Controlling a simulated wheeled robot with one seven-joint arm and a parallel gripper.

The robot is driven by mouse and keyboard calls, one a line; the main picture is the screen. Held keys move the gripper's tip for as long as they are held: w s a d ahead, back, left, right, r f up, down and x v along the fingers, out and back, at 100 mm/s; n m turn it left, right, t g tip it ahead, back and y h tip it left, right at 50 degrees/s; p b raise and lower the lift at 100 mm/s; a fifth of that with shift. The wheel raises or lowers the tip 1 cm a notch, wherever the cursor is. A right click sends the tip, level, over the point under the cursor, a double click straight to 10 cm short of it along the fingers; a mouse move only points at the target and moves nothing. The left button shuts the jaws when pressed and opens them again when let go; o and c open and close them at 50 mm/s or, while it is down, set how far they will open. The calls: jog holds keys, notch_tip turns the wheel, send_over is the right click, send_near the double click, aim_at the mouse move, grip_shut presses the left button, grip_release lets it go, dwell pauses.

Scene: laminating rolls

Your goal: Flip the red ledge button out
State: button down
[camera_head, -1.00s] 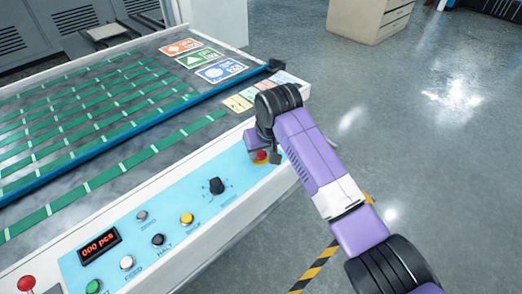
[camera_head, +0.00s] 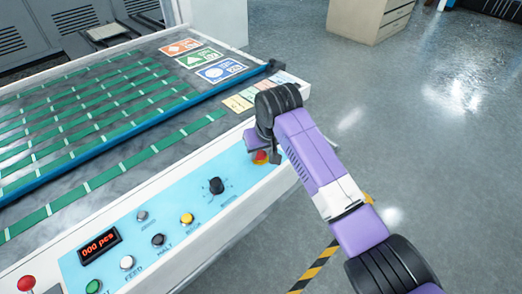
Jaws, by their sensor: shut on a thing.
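A red button (camera_head: 261,156) on a yellow base sits on the ledge's light blue control panel, at its far right end. My gripper (camera_head: 266,153) is over it, at the end of my purple arm, and is shut on the red button. The black wrist and a purple part of the gripper hide some of the button and the fingers. How far the button stands out is too small to tell.
The blue panel (camera_head: 190,220) also carries a black knob (camera_head: 216,186), a yellow button (camera_head: 187,219), several other buttons and a red "000 pcs" display (camera_head: 99,246). Another red knob (camera_head: 26,284) is at the lower left. Open floor (camera_head: 430,150) lies right.

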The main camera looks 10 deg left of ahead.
jog(key=shift+r+p, duration=0.75)
jog(key=shift+p, duration=0.2)
jog(key=shift+w, duration=0.1)
jog(key=c, duration=0.9)
grip_release()
jog(key=v, duration=0.7)
jog(key=shift+d+r, duration=0.1)
jog(key=shift+r, duration=0.2)
